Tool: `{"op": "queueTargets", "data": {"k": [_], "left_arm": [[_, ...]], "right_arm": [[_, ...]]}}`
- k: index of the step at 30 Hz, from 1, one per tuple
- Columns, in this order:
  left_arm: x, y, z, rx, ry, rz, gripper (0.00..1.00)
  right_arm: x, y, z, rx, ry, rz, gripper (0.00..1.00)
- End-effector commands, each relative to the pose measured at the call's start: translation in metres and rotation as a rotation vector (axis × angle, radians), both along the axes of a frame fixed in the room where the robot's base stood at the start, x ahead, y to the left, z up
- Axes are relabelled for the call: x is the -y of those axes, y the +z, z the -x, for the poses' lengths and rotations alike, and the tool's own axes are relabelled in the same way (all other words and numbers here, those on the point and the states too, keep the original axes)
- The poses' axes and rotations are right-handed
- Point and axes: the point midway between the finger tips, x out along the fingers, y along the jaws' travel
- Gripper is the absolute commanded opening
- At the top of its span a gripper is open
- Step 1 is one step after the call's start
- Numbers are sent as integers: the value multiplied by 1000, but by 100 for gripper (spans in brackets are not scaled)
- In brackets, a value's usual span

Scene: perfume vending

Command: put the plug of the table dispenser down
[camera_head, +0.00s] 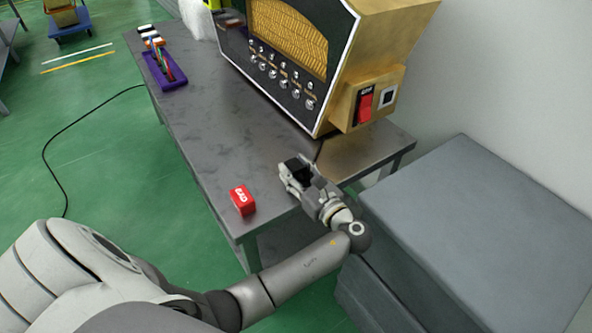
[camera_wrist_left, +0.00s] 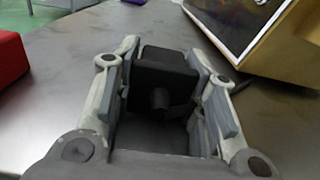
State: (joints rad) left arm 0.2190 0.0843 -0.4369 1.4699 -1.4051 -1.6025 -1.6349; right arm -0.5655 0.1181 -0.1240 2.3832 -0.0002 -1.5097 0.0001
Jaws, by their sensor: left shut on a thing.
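The plug (camera_wrist_left: 160,72) is a black block with a short round stub, held between the fingers of my left gripper (camera_wrist_left: 165,85) in the left wrist view. In the head view my left gripper (camera_head: 301,171) is over the near end of the grey table (camera_head: 205,125), with the dark plug (camera_head: 296,170) at its tips. I cannot tell whether the plug touches the table. The dispenser (camera_head: 290,60) is a gold and black machine on the table, behind the gripper, with a red switch on its side. My right gripper is not in view.
A red box (camera_head: 242,201) stands on the table left of the gripper. A purple tray (camera_head: 165,72) with coloured items is at the far left end. Grey cabinets (camera_head: 480,220) stand to the right. A black cable (camera_head: 62,145) lies on the green floor. The table's middle is clear.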

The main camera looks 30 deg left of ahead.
Motion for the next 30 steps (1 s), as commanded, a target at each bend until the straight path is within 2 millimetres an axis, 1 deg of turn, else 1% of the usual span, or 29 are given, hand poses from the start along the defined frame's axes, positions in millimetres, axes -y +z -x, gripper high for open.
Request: {"op": "queueTargets", "data": {"k": [11,12,16,17,26,29,30], "left_arm": [[0,-11,0,-4,-1,3,16],[0,-12,1,-6,-1,3,41],[1,-14,1,-9,-1,5,58],[0,-14,2,-10,0,5,60],[0,-15,3,-12,3,5,60],[0,-9,3,-10,4,5,60],[0,-4,3,-9,4,6,60]], "right_arm": [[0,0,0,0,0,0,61],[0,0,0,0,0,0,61],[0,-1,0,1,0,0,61],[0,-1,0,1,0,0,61],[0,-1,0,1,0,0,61],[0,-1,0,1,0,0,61],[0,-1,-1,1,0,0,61]]}}
